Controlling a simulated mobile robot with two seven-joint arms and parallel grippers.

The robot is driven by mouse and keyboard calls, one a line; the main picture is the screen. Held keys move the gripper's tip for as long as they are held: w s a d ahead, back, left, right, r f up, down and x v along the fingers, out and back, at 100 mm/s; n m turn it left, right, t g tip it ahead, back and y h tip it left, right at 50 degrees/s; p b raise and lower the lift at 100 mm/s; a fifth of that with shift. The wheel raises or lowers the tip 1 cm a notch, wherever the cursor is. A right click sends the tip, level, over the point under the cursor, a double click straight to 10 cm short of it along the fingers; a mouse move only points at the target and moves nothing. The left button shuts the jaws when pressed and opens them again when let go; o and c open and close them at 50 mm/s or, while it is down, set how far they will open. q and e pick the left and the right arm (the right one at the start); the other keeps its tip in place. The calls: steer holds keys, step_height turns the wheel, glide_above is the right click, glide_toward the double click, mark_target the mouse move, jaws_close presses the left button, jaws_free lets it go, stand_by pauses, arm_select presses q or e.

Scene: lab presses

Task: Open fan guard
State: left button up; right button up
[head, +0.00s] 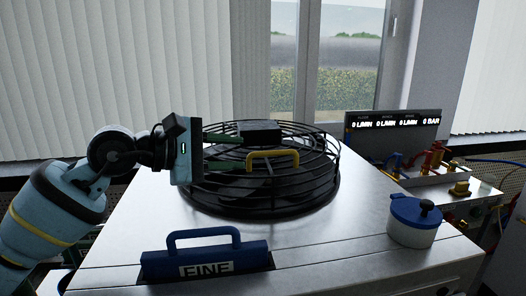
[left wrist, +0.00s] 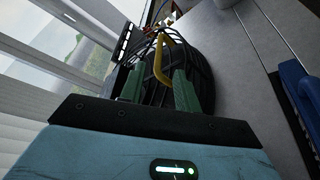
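The fan guard (head: 265,199) is a round black wire cage lying flat on the light metal cabinet top in the head view. A yellow handle (head: 272,153) arches over its top. My left gripper (head: 244,152) comes in from the left over the guard, its two green fingers apart and pointing at the handle. In the left wrist view, the yellow handle (left wrist: 167,60) shows at the opening between the fingertips of my left gripper (left wrist: 159,70). The fingers are not closed on it; whether one touches it, I cannot tell. My right gripper is out of view.
A white pot with a blue lid (head: 413,222) stands at the right. A display panel (head: 392,130) and fittings with hoses lie beyond.

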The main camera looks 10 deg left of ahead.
mark_target(265, 153)
arm_select(q)
steer(key=p+x, duration=0.1)
steer(key=x, duration=0.6)
steer(key=shift+w+d+f, duration=0.1)
steer(key=shift+w, duration=0.1)
jaws_close()
